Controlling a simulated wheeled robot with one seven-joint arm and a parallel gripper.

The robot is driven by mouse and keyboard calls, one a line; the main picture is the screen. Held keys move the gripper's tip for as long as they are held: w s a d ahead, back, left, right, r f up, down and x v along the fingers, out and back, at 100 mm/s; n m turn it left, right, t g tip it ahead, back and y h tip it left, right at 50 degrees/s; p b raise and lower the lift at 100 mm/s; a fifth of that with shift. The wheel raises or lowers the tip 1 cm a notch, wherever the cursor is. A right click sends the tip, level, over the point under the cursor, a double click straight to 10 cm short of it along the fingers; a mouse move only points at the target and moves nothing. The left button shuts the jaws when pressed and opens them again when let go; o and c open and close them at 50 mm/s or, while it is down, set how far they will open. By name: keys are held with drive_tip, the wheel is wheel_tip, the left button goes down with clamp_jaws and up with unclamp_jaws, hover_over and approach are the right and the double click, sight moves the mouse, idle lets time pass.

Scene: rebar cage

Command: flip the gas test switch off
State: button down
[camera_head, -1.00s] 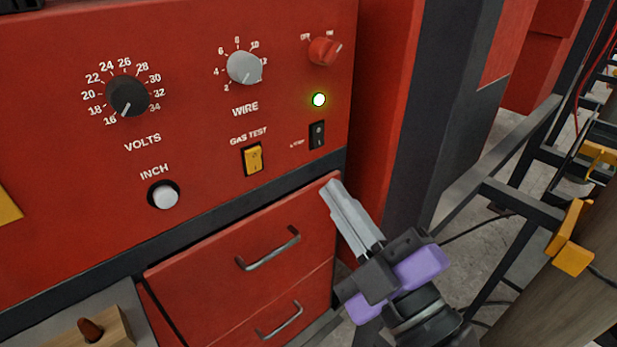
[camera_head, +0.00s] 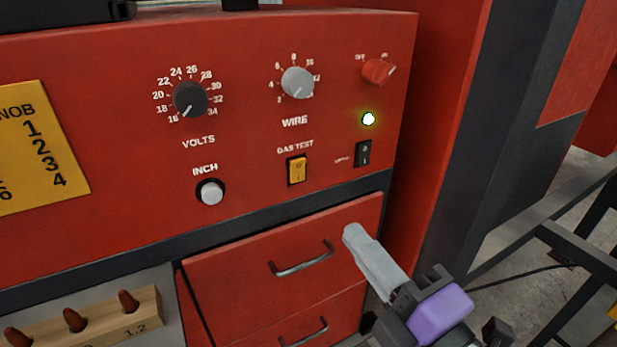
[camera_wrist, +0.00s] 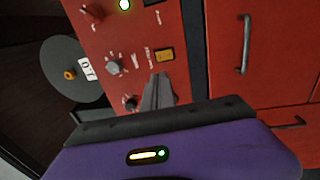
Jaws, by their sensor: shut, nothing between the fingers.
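The gas test switch (camera_head: 297,170) is a yellow rocker in a black frame, under the label GAS TEST on the red panel. It also shows in the wrist view (camera_wrist: 164,55), beyond the fingertips. My gripper (camera_head: 356,233) is shut and empty. In the head view its fingertips appear below and to the right of the switch, in front of the upper drawer. I see no contact with the switch. Which side of the rocker is pressed is too small to tell.
A black rocker switch (camera_head: 363,153) sits right of the yellow one, below a lit green lamp (camera_head: 368,119). The white INCH button (camera_head: 210,192) is to the left. Drawer handles (camera_head: 303,260) stick out below. A wooden block with pegs (camera_head: 100,325) lies lower left.

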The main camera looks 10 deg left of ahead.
drive_tip(key=shift+w+f+b, duration=0.1)
drive_tip(key=shift+b, duration=0.2)
drive_tip(key=b+x, duration=0.2)
drive_tip(key=x, duration=1.2)
drive_tip(key=shift+b, duration=0.35)
drive_tip(key=shift+r, duration=0.25)
drive_tip(key=b, duration=0.2)
approach(299, 166)
drive_tip(key=shift+s+d+f, duration=0.1)
drive_tip(key=shift+s+d, duration=0.1)
drive_tip(key=shift+s, duration=0.15)
